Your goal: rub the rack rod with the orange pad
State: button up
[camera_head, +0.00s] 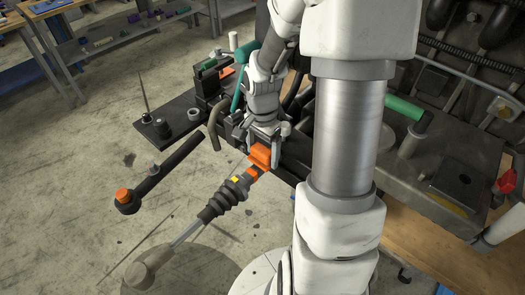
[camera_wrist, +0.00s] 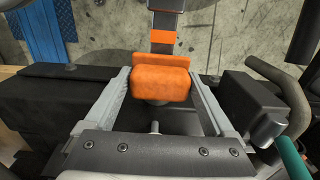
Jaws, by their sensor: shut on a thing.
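My gripper (camera_head: 265,143) is shut on the orange pad (camera_head: 259,156), a soft-looking block. In the wrist view the pad (camera_wrist: 160,85) sits between the two grey fingers. The rack rod assembly runs down-left from there in the head view: an orange band, a black ribbed boot (camera_head: 220,202), a bare silver rod (camera_head: 187,233) and a grey end piece (camera_head: 148,269). In the wrist view a grey part with an orange band (camera_wrist: 164,38) lies just beyond the pad. I cannot tell whether the pad touches it. The assembly's upper end is hidden behind the pad and gripper.
A black arm with an orange-topped end (camera_head: 125,198) sticks out left of the rod. A black tray (camera_head: 165,128) with small parts stands behind it. The engine body crowds the gripper. Workbenches (camera_head: 60,60) are at the upper left. Bare floor lies left of the rod.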

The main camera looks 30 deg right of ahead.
aim_at(255, 169)
jog(key=shift+f+b, duration=0.3)
jog(key=shift+f, duration=0.1)
jog(key=shift+a, duration=0.1)
jog(key=shift+s+a+r, duration=0.15)
jog(key=shift+s+a, duration=0.1)
jog(key=shift+a, duration=0.4)
jog(key=shift+s+a+b, duration=0.3)
jog(key=shift+a+b, duration=0.15)
jog(key=shift+a, duration=0.35)
jog(key=shift+d, duration=0.1)
jog(key=shift+w+d, duration=0.25)
jog(key=shift+d, duration=0.35)
jog(key=shift+w+d, duration=0.3)
jog(key=shift+d, duration=0.55)
